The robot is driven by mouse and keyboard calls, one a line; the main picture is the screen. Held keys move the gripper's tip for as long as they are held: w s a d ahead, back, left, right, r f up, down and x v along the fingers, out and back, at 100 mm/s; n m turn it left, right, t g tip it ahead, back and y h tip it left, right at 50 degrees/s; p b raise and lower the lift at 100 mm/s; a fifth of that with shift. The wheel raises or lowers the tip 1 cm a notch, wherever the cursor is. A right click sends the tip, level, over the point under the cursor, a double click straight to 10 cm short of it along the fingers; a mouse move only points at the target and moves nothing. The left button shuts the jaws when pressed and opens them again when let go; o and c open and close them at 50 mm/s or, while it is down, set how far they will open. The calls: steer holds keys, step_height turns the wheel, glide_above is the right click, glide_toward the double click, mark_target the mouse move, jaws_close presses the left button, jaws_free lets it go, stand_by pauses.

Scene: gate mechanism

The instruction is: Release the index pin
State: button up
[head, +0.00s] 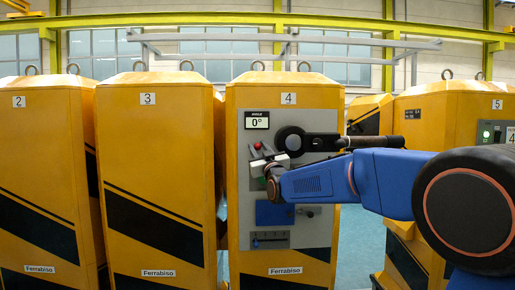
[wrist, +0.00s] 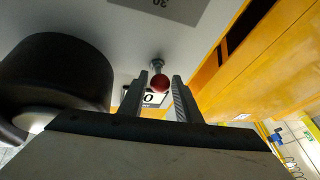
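The index pin appears to be the small red ball knob (head: 257,146) on the grey panel of yellow cabinet 4, below the 0° display. In the wrist view the red knob (wrist: 159,84) stands on a short metal stem between my fingertips. My gripper (wrist: 160,82) is open around it, with a narrow gap on each side. In the head view my gripper (head: 264,156) is just below the knob, partly hidden by my wrist. I cannot tell if a finger touches the knob.
A dark round hub with a black arm (head: 322,142) sits right of the knob; a large black cylinder (wrist: 58,75) fills the left of the wrist view. A blue plate (head: 274,213) and a slider scale (head: 270,240) are lower on the panel. Yellow cabinets (head: 158,170) stand alongside.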

steer(key=shift+w+a+r, duration=0.1)
steer(key=shift+w+r, duration=0.1)
steer(key=shift+w, duration=0.15)
jaws_close()
steer(key=shift+s, duration=1.35)
steer(key=shift+f, duration=0.1)
jaws_free()
steer(key=shift+s, duration=0.15)
